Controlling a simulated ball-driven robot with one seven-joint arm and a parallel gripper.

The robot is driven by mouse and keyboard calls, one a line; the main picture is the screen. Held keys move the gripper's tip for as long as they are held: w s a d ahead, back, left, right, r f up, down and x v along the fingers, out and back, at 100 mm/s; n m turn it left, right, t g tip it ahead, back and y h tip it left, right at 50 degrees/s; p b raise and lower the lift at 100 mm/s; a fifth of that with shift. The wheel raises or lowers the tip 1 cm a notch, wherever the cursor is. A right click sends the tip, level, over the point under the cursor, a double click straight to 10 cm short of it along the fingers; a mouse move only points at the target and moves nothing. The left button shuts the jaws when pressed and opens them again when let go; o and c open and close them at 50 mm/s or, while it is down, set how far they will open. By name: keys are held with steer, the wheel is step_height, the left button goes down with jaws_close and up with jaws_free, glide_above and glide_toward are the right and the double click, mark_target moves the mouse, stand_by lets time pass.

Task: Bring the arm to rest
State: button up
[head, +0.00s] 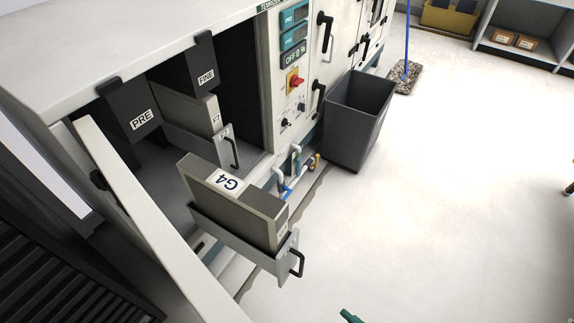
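The task names only my arm, and I cannot make out my gripper in the head view. A small teal piece (350,316) shows at the bottom edge, cut off by the frame. I cannot tell whether it belongs to my arm. No held object can be seen.
An open cabinet (90,45) stands at left. Its G4 filter (240,208) sits on a pulled-out tray (240,247) with a black handle. A second filter (190,112) is inside. A dark bin (357,130) and a mop (405,77) stand behind.

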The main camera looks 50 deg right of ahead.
steer(key=w+a+f+n+g+y, duration=0.25)
steer(key=w+g, duration=0.35)
steer(key=w, duration=0.6)
steer(key=s+d+r+m+g+h, duration=0.2)
steer(key=s+d+r+g, duration=0.3)
steer(key=d+r+g, duration=0.4)
step_height(320, 180, up, 18)
steer(key=a+g+p, duration=0.1)
steer(key=p, duration=1.8)
steer(key=shift+w+a+r+p, duration=0.2)
steer(key=shift+a+p, duration=0.15)
steer(key=shift+a, duration=0.05)
